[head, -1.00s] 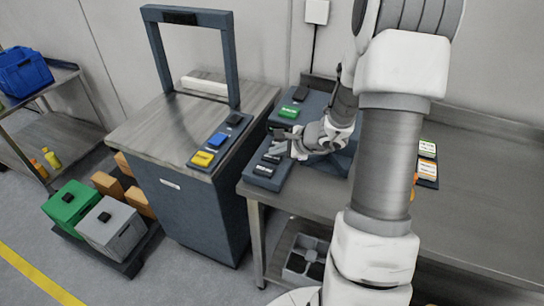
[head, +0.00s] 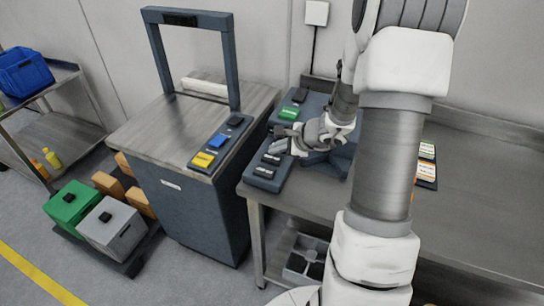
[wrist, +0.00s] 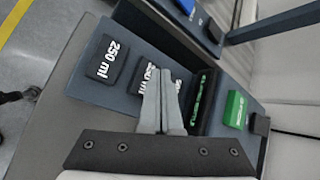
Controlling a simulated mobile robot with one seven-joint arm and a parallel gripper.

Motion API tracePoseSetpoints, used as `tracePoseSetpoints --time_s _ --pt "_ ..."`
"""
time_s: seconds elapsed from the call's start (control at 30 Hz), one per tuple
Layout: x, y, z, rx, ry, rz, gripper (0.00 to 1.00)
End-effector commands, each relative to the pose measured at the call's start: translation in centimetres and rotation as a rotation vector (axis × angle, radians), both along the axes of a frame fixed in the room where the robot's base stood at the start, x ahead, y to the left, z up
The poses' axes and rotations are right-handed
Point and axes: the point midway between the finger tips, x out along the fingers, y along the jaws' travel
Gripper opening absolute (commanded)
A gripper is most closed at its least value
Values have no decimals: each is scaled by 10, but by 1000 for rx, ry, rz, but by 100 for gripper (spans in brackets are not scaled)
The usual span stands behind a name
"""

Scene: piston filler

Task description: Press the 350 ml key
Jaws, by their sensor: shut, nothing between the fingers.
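The row of black keys lies on the low dark blue panel at the front of the filler on the steel bench. The 250 ml key (wrist: 106,60) shows clearly in the wrist view and at the panel's near end in the head view (head: 263,172). Beside it is the 350 ml key (wrist: 179,82), its label partly covered by my fingers. My gripper (wrist: 162,76) is shut and empty, its tips over that key; I cannot tell whether they touch it. In the head view my gripper (head: 283,147) hangs low over the panel.
A dark display with green text (wrist: 202,100) stands right beside my fingers. Beyond it are a green key (wrist: 236,110) and a black key (wrist: 260,124). A separate cabinet with yellow (head: 202,160), blue and black buttons stands to the left, under a dark frame.

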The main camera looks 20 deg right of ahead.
Motion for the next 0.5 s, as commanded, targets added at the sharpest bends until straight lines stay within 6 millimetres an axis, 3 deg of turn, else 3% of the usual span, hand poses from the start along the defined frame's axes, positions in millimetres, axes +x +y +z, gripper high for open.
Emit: tracePoseSetpoints --time_s 0.17,0.5 --pt "0 0 6 0 -1 -1 0" --pt "0 0 40 0 -2 1 0"
